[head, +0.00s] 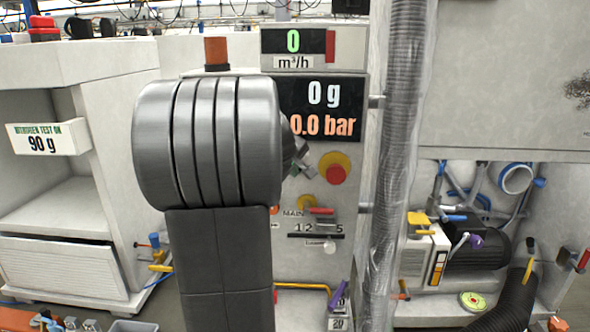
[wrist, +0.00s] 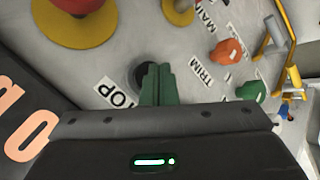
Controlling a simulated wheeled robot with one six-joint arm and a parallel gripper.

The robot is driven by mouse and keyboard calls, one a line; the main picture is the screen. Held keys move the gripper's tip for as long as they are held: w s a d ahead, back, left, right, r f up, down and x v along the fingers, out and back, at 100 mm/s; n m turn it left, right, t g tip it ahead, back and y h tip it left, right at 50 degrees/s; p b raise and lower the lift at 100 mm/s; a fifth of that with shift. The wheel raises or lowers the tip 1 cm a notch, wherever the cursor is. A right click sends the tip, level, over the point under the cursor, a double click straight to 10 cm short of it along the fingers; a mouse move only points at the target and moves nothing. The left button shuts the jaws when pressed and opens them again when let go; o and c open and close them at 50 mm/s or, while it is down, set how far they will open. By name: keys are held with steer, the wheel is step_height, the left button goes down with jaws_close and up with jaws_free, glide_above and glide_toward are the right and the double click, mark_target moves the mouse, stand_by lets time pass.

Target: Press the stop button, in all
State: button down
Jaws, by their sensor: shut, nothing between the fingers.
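My gripper (wrist: 158,84) shows its two green fingers in the wrist view, shut together with nothing between them. Its fingertips are at a dark round button (wrist: 137,73), overlapping its right side; I cannot tell whether they touch it. A white label (wrist: 118,92) reading "TOP", its first part hidden, lies beside this button. A big red button on a yellow disc (wrist: 75,22) is at the upper left, apart from the fingers; it also shows in the head view (head: 336,174). In the head view my grey arm hides the dark button and most of the gripper.
An orange-red knob (wrist: 228,51) and a green knob (wrist: 250,91) stand right of the fingers, near the TRIM label (wrist: 203,72). The display (head: 320,108) reads 0 g and 0.0 bar. A wrapped ribbed hose (head: 401,150) runs vertically right of the panel.

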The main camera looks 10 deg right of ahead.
steer(key=shift+w+d, duration=0.1)
steer(key=shift+w, duration=0.3)
stand_by(0.4)
steer(key=shift+s, duration=0.1)
steer(key=shift+s+a, duration=0.25)
steer(key=shift+s, duration=0.5)
steer(key=s+b, duration=0.1)
steer(key=s, duration=0.1)
steer(key=s+a+b, duration=0.1)
steer(key=s, duration=0.1)
steer(key=shift+s+a, duration=0.2)
steer(key=shift+s, duration=0.2)
steer(key=shift+w, duration=0.15)
stand_by(0.6)
